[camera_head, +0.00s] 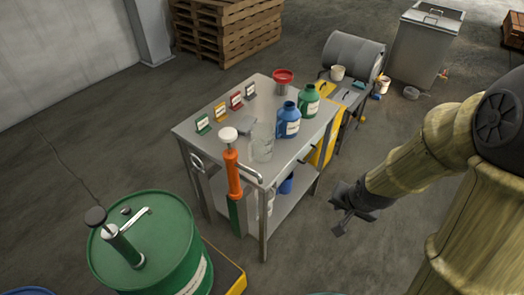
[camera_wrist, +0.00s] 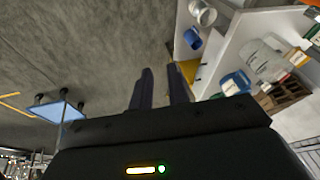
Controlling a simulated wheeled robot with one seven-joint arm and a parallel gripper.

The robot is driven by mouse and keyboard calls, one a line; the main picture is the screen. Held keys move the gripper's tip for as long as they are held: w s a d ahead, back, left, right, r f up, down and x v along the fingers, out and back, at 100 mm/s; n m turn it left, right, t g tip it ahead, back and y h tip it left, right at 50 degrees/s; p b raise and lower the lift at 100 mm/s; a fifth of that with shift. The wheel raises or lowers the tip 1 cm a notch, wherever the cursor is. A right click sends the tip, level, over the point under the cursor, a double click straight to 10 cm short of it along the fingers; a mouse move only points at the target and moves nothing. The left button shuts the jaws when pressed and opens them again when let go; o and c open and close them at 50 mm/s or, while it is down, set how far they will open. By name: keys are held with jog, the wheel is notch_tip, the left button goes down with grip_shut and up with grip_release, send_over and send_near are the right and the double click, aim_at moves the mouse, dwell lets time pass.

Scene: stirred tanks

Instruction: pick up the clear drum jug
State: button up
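The clear drum jug (camera_head: 262,143) stands upright on the metal table (camera_head: 240,108), near its front right part, beside a blue jug (camera_head: 288,120). In the wrist view the clear jug (camera_wrist: 262,60) shows at the upper right. My gripper (camera_head: 340,210) is to the right of the table, apart from the jug and from everything else. In the wrist view my gripper (camera_wrist: 160,72) shows two dark fingers spread apart with nothing between them.
A green jug (camera_head: 308,101) and a red funnel (camera_head: 283,76) stand behind the blue jug. An orange hand pump (camera_head: 233,172) is at the table's front edge. A green drum (camera_head: 160,245) stands at the lower left.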

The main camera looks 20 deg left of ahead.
jog(key=w+a+f+m+t+y+b, duration=0.1)
jog(key=w+a+f+m+y+b, duration=0.15)
jog(key=a+f, duration=0.4)
jog(key=w+a+f+m+t+y+b, duration=0.1)
jog(key=w+a+f+m+y+b, duration=0.2)
jog(key=a+f, duration=0.4)
jog(key=w+a+r+m+t+y+b, duration=0.2)
jog(key=a+m+t+b, duration=0.4)
jog(key=m, duration=1.5)
jog(key=a+t+y, duration=0.1)
jog(key=a+t, duration=0.1)
jog(key=a, duration=0.2)
jog(key=shift+w+t, duration=0.25)
jog(key=shift+t, duration=0.15)
jog(key=shift+w+a, duration=0.1)
send_near(249, 154)
jog(key=x, duration=0.4)
jog(key=shift+w+a, duration=0.4)
jog(key=shift+w, duration=0.2)
